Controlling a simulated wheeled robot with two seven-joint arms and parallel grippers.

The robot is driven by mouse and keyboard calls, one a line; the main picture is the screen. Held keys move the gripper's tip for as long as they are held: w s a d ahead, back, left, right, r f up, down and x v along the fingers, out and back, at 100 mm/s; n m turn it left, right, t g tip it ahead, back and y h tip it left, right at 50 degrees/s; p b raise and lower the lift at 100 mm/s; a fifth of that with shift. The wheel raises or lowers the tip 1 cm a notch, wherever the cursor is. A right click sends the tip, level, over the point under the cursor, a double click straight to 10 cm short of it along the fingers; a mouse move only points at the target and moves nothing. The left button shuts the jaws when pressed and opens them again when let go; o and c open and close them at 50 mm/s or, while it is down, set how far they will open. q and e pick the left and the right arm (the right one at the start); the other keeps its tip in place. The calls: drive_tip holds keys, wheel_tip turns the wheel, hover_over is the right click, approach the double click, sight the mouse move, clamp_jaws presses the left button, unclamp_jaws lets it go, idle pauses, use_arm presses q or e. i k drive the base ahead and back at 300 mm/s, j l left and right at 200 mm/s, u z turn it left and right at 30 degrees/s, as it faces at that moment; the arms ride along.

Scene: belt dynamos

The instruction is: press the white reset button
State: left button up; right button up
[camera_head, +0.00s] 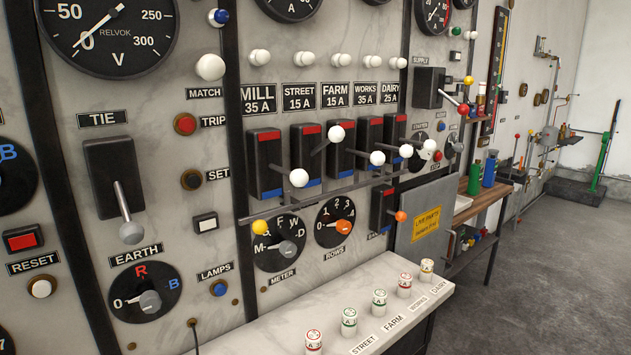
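A round white button (41,288) in a brass-coloured collar sits low on the left side of the marble panel. A black plate reading RESET (33,262) is just above it, and a red square button (22,240) in a black frame is above the plate. The white button is in full view with nothing in front of it. Neither of my grippers shows in the head view.
A TIE lever (130,230) with a grey ball and a rotary knob (150,300) stand to the right of the button. A marble shelf (270,325) with several fuses juts out at lower right.

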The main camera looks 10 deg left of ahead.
sight(42, 289)
drive_tip(key=u, duration=2.25)
